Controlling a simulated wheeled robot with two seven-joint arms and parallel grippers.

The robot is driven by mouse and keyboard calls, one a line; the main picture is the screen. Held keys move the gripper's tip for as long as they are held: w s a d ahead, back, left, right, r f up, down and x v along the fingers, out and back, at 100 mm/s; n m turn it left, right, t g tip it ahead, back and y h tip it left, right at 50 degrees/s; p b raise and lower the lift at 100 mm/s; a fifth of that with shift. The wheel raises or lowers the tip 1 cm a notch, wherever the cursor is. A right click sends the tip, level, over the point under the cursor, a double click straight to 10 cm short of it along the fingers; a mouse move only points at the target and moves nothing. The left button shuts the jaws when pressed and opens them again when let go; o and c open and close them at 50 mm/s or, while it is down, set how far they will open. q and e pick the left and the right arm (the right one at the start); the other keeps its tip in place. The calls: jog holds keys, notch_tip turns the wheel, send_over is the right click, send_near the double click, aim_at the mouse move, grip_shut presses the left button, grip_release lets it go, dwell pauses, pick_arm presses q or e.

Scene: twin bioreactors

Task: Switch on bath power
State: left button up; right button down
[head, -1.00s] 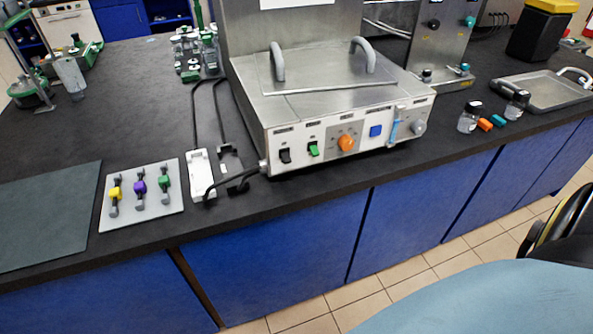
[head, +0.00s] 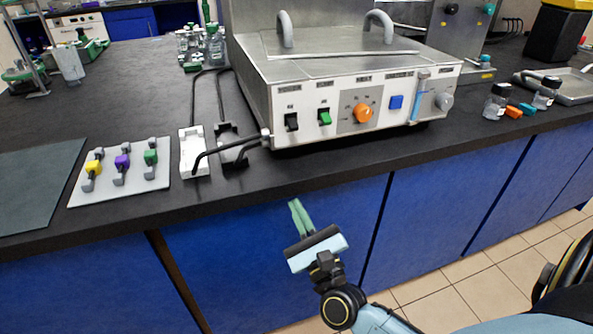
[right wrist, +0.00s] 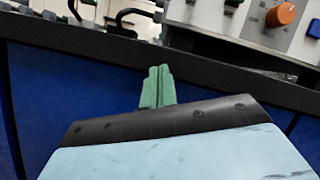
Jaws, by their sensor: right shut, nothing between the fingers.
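The steel water bath (head: 350,88) stands on the black bench. Its white front panel carries a black rocker switch (head: 291,122), a green rocker switch (head: 325,117), an orange knob (head: 364,113) and a blue square button (head: 396,102). The labels are too small to read. My right gripper (head: 299,214) is shut and empty, with green fingers together, in front of the blue cabinets and below the bench edge, under the switches. In the right wrist view its fingers (right wrist: 157,87) point up at the bench edge; the orange knob (right wrist: 280,14) shows at top right. My left gripper is not in view.
A white power strip (head: 194,152) and black cable lie left of the bath. A grey plate (head: 122,184) holds yellow, purple and green clamps. Small bottles (head: 497,101) and a metal sink tray (head: 572,88) are at right. The bench edge lies above my gripper.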

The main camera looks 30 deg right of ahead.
aim_at(293, 125)
pick_arm(q)
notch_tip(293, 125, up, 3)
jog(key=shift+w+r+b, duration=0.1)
jog(key=shift+b, duration=0.5)
pick_arm(e)
notch_tip(293, 125, up, 6)
jog(key=s+d+m+t+h, duration=0.1)
jog(key=s+m+h, duration=0.1)
jog(key=m, duration=0.5)
jog(key=shift+d+h, duration=0.25)
jog(key=shift+h, duration=0.55)
jog(key=p+x, duration=0.1)
jog(key=x, duration=0.8)
jog(key=shift+a+r, duration=0.1)
jog(key=shift+r, duration=0.1)
jog(key=shift+w+r+t+y, duration=0.25)
jog(key=shift+w+t+y, duration=0.05)
jog(key=shift+w, duration=0.05)
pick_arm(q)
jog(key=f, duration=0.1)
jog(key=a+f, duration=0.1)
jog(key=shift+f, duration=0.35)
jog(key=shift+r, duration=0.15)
